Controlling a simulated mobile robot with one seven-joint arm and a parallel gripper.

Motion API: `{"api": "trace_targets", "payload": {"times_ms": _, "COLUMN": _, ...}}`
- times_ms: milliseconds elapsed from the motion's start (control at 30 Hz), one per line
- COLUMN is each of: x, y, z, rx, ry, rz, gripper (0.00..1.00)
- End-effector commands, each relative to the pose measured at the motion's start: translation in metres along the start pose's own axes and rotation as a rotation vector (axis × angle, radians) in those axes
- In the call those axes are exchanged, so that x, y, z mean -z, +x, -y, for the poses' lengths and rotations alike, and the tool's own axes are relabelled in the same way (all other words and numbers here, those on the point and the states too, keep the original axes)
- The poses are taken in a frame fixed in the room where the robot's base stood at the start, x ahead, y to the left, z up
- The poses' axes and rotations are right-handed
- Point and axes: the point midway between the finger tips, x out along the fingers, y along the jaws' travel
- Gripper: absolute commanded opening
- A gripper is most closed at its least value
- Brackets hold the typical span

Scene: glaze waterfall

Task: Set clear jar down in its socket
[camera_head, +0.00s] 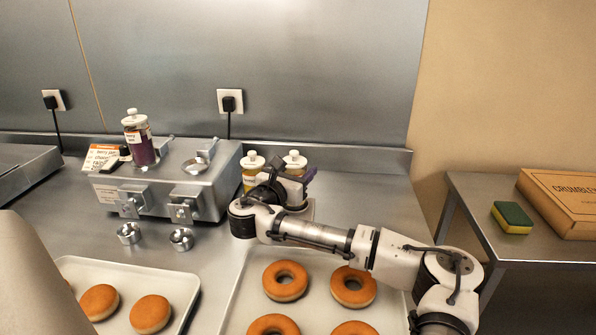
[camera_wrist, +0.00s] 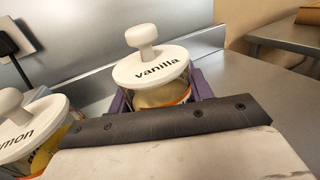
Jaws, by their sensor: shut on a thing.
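A clear jar with a white knobbed lid marked "vanilla" (camera_wrist: 152,68) and pale yellow contents is upright between the purple fingers of my gripper (camera_wrist: 160,98). My gripper is shut on it; the dark wrist bar hides its lower part. In the head view its white lid (camera_head: 294,159) shows behind my gripper (camera_head: 296,181). A second white-lidded jar (camera_head: 252,162) stands just left of it; in the wrist view its lid (camera_wrist: 28,125) reads "mon" at the left edge. The socket under the held jar is hidden, so I cannot tell whether the jar touches it.
A steel dispenser (camera_head: 165,180) stands left of my gripper, with a purple-filled jar (camera_head: 138,138) upright on it. Two small metal cups (camera_head: 129,233) sit before it. Doughnut trays (camera_head: 240,300) fill the front. A side table holds a sponge (camera_head: 512,217) and box (camera_head: 565,198).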

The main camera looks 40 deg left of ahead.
Motion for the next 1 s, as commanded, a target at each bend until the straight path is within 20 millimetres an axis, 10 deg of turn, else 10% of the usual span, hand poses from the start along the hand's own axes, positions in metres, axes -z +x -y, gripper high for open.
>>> {"api": "trace_targets", "payload": {"times_ms": 400, "x": 0.0042, "y": 0.0001, "z": 0.0000, "rx": 0.000, "ry": 0.001, "rz": 0.002, "gripper": 0.15}}
{"api": "trace_targets", "payload": {"times_ms": 433, "x": 0.0041, "y": 0.0001, "z": 0.0000, "rx": 0.000, "ry": 0.001, "rz": 0.002, "gripper": 0.52}}
{"api": "trace_targets", "payload": {"times_ms": 600, "x": 0.0041, "y": 0.0000, "z": 0.0000, "rx": 0.000, "ry": 0.001, "rz": 0.001, "gripper": 0.74}}
{"api": "trace_targets", "payload": {"times_ms": 1000, "x": 0.0057, "y": 0.0006, "z": 0.0000, "rx": 0.000, "ry": -0.001, "rz": -0.001, "gripper": 0.76}}
